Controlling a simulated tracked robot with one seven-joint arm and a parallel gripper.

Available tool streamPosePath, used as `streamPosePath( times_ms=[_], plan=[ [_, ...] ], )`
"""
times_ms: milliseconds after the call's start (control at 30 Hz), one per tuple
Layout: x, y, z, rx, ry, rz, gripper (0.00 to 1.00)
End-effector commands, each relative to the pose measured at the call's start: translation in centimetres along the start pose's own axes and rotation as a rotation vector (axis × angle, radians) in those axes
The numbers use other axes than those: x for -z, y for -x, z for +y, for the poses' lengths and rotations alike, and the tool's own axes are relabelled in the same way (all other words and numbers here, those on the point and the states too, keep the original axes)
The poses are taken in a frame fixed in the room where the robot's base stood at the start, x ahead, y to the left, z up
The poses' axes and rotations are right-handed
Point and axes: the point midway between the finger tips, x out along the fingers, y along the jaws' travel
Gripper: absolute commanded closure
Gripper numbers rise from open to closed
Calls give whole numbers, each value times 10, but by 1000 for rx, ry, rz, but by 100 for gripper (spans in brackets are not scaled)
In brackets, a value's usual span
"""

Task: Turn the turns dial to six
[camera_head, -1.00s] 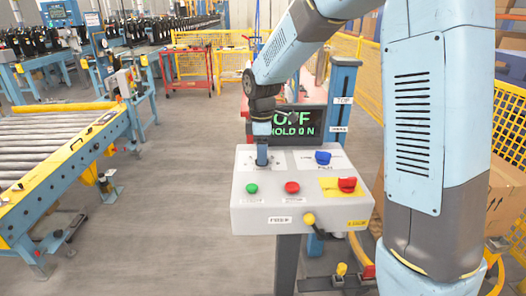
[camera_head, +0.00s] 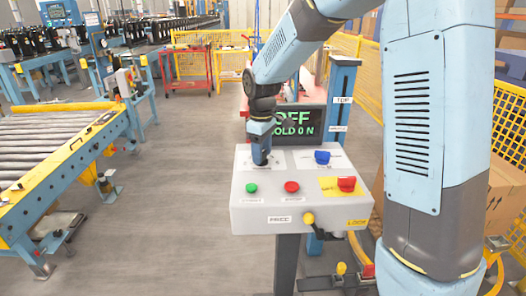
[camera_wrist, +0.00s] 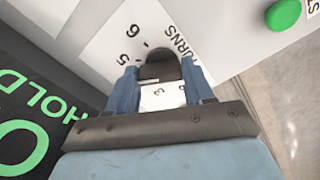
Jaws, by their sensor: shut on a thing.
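The turns dial (camera_wrist: 160,65) is a dark round knob on a white scale plate (camera_wrist: 122,32) in the wrist view. The word TURNS stands beside it, and the numbers 5 and 6 show at its upper left. My gripper (camera_wrist: 163,84) is shut on the knob, one blue finger on each side. I cannot make out which number the knob points to. In the head view my gripper (camera_head: 262,161) comes down on the back left of the grey control box (camera_head: 265,215) and hides the dial.
The box also has a green button (camera_head: 251,188), a red button (camera_head: 292,187), a blue knob (camera_head: 322,157), a red switch (camera_head: 346,184) on yellow and a yellow-knobbed lever (camera_head: 309,218). A display (camera_head: 292,123) behind reads OFF, HOLD 0 N. A roller conveyor (camera_head: 50,150) stands left.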

Motion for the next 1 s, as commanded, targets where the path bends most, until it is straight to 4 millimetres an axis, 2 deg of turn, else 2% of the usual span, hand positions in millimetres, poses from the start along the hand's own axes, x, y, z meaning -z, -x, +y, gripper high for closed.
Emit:
streamPosePath(
  times_ms=[700, 1000],
  plan=[
    [0, 2, 0, -2, -677, 7, 78],
    [0, 2, 0, -1, -910, 9, 78]
  ],
)
